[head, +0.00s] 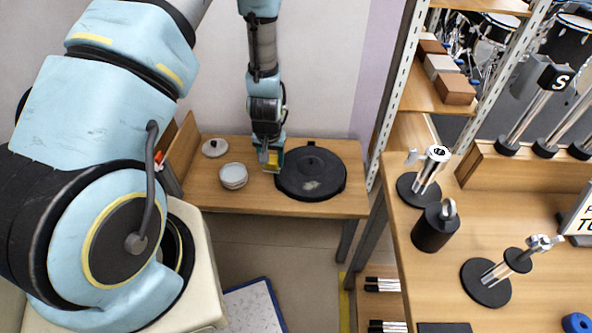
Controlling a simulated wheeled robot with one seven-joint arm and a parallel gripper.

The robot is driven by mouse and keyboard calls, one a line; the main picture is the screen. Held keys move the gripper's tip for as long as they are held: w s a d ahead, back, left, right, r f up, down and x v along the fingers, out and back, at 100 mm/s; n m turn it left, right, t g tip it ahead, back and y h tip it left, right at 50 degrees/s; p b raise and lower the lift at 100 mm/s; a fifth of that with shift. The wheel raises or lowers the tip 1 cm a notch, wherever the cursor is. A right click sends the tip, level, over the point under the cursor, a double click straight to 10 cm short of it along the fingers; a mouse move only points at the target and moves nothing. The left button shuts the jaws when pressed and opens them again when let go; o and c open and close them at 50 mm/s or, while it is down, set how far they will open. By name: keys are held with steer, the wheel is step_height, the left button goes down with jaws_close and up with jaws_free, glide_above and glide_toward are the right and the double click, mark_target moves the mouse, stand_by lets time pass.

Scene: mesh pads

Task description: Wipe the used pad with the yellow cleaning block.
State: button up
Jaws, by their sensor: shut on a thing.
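The pad (325,165) is a round black disc lying on the small wooden table, with a greyish smudge near its front. My gripper (270,163) points down at the pad's left edge and is shut on the yellow cleaning block (272,166). The block is small in view and partly hidden by the fingers. It is beside the pad's left rim; I cannot tell whether it touches the pad or the table.
A white round dish (233,176) and a pale lidded item (214,147) stand left of my gripper on the table (215,198). A metal shelf post (391,95) rises to the right. A wooden bench (420,285) with several stands fills the right side.

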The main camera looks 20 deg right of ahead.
steer(key=s+d+f+m, duration=0.2)
steer(key=s+d+f, duration=0.15)
steer(key=d, duration=0.35)
steer(key=shift+h, duration=0.4)
steer(key=shift+b+x, duration=2.35)
steer(key=shift+b+x, duration=0.65)
steer(key=shift+x, duration=0.3)
steer(key=shift+s, duration=0.25)
steer(key=shift+s+d+r, duration=0.1)
steer(key=shift+s+d, duration=0.25)
steer(key=shift+d, duration=0.45)
steer(key=shift+s+d, duration=0.4)
steer(key=shift+d, duration=0.35)
steer(key=shift+s+d, duration=0.4)
steer(key=shift+d, duration=0.45)
steer(key=shift+s+d, duration=0.4)
steer(key=shift+d, duration=0.5)
